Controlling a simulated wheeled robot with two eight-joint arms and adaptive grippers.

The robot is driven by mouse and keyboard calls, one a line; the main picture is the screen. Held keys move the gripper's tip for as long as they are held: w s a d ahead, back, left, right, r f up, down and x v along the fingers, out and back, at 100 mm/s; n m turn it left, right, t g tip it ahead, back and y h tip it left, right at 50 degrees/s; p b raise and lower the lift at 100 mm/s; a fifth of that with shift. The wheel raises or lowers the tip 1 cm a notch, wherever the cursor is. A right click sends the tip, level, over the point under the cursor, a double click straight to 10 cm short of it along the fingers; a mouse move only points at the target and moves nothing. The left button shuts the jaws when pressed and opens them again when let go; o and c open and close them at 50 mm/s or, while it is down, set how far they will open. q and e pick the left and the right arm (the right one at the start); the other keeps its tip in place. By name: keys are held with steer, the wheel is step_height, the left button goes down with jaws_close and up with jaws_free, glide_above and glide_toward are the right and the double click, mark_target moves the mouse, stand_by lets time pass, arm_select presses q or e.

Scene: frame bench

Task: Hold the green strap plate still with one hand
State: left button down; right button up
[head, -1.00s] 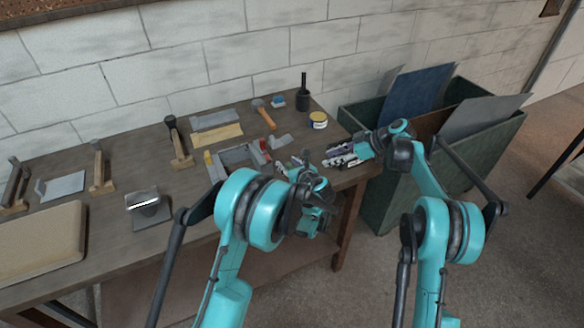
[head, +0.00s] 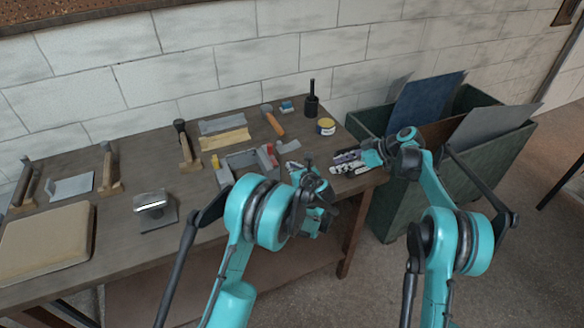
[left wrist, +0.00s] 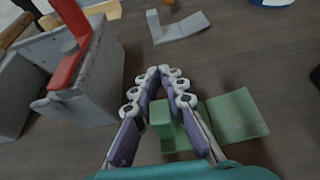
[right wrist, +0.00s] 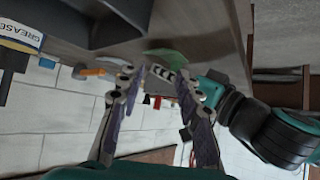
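The green strap plate (left wrist: 238,115) shows in the left wrist view, with a flat part on the bench and a raised block at its left end. My left gripper (left wrist: 159,72) is over it; the raised block shows between its fingers. Its tips are close together, and I cannot tell whether they touch the plate. In the head view my left gripper (head: 298,168) hides most of this spot. My right gripper (head: 342,160) is at the bench's right end; its tips (right wrist: 148,71) are apart and empty in the right wrist view. A green patch (right wrist: 170,57) lies beyond them.
A grey vise (left wrist: 85,75) with a red part stands left of the left gripper. A grey angled bracket (left wrist: 180,28) lies behind the plate. A green bin (head: 385,215) stands right of the bench (head: 110,230).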

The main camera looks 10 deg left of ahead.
steer(key=shift+c, duration=0.2)
stand_by(0.3)
steer(key=shift+a, duration=0.15)
steer(key=c, duration=0.5)
steer(key=a+h, duration=0.1)
steer(key=w+a+h, duration=0.1)
steer(key=a+r+m, duration=0.1)
steer(key=a, duration=0.1)
steer(key=shift+w+a+r+h, duration=0.1)
steer(key=shift+w+h, duration=0.05)
steer(key=shift+h, duration=0.25)
jaws_close()
steer(key=a+r+m+h, duration=0.2)
steer(key=a+r+h, duration=0.1)
steer(key=shift+w+a+f, duration=0.1)
steer(key=shift+w+f, duration=0.05)
steer(key=shift+f, duration=1.5)
steer(key=shift+w+a+f, duration=0.1)
steer(key=shift+f, duration=1.5)
